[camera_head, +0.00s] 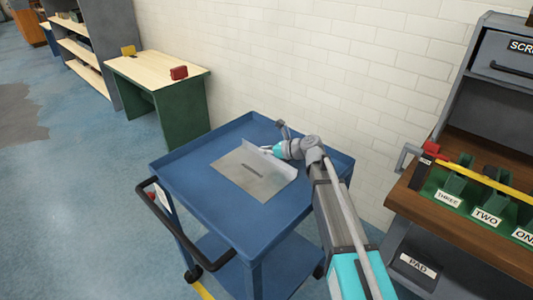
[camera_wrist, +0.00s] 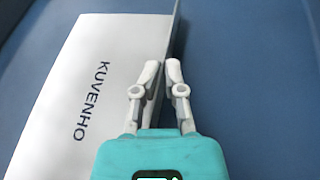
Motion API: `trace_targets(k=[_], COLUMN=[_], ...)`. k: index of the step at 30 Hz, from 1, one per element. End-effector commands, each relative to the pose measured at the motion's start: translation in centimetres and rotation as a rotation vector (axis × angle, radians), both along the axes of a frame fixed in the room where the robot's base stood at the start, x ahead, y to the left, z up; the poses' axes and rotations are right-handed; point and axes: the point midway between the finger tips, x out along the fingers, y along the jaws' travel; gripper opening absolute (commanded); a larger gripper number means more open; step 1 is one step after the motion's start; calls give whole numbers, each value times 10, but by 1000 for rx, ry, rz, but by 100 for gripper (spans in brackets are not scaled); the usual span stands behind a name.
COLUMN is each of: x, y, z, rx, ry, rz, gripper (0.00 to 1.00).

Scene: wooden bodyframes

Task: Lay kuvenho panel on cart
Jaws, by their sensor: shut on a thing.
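The kuvenho panel (camera_head: 262,187) is a flat grey sheet with an upright flange along one edge. It is over the blue cart's top tray (camera_head: 185,168) and looks flat on it; a small gap beneath cannot be ruled out. In the wrist view the panel (camera_wrist: 70,75) is pale, with KUVENHO lettering, and its flange runs up between my fingers. My gripper (camera_wrist: 160,85) is shut on this flange. In the head view my gripper (camera_head: 266,149) reaches the flange from the back right side. The fingertips are small there.
The cart has a dark handle (camera_head: 185,236) and a lower shelf (camera_head: 283,268). A green workbench (camera_head: 150,72) with a red item stands at back left. A wooden rack (camera_head: 480,238) with labelled green slots stands at right. A white brick wall is behind. Blue floor is open at left.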

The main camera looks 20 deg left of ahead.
Motion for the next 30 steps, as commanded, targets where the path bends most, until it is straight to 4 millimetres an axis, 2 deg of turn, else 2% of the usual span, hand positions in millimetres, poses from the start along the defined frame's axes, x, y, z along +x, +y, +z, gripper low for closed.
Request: trace_targets(k=[8, 9, 14, 30], x=[0, 0, 0, -1], y=[0, 0, 0, -2], z=[-2, -2, -1, 2], rx=[1, 0, 0, 0], ry=[1, 0, 0, 0], rz=[0, 0, 0, 0], gripper=[0, 18, 48, 48])
